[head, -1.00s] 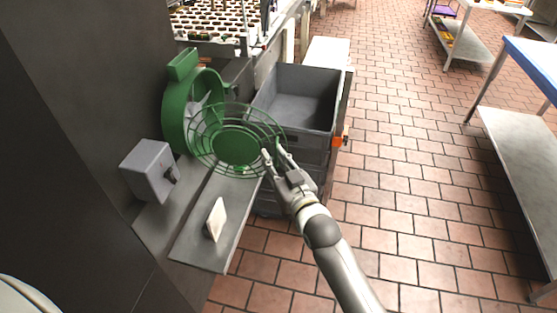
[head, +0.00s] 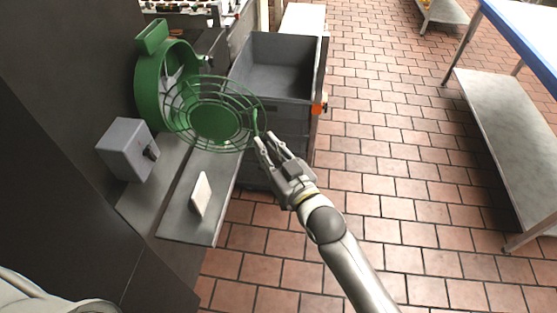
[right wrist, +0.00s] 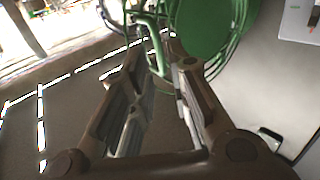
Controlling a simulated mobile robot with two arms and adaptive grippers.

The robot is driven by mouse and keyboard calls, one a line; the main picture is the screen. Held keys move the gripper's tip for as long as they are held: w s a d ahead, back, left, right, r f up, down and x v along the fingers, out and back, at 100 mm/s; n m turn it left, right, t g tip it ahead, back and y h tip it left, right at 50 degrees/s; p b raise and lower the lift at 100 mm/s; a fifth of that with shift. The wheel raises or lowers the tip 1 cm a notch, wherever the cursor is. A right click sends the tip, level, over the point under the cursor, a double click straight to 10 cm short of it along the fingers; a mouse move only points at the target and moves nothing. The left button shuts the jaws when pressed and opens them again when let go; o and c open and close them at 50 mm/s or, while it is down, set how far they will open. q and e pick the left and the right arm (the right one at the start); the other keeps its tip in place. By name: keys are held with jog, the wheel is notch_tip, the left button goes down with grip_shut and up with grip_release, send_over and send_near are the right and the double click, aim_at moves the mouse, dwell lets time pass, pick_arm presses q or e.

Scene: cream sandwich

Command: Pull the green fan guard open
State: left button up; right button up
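The round green fan guard (head: 214,120), a wire cage with a solid green disc in its middle, stands swung out from the green fan housing (head: 148,92) in the head view. Its green handle (head: 255,122) is at its right edge. My right gripper (head: 265,138) is at this handle, its fingers apart. In the right wrist view, the handle (right wrist: 156,55) shows between the separated fingertips, and the guard (right wrist: 205,28) is just beyond. Whether a finger touches the handle is unclear. My left gripper is not in view.
A grey box (head: 127,149) with a dark knob and a pale upright plate (head: 200,194) are beside the fan on a grey shelf (head: 184,231). A grey open bin (head: 275,65) stands behind the guard. Tiled floor (head: 400,190) is clear to the right, up to a table (head: 500,130).

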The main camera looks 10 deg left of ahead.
jog(key=v, duration=0.5)
jog(key=shift+d, duration=0.1)
dwell(0.3)
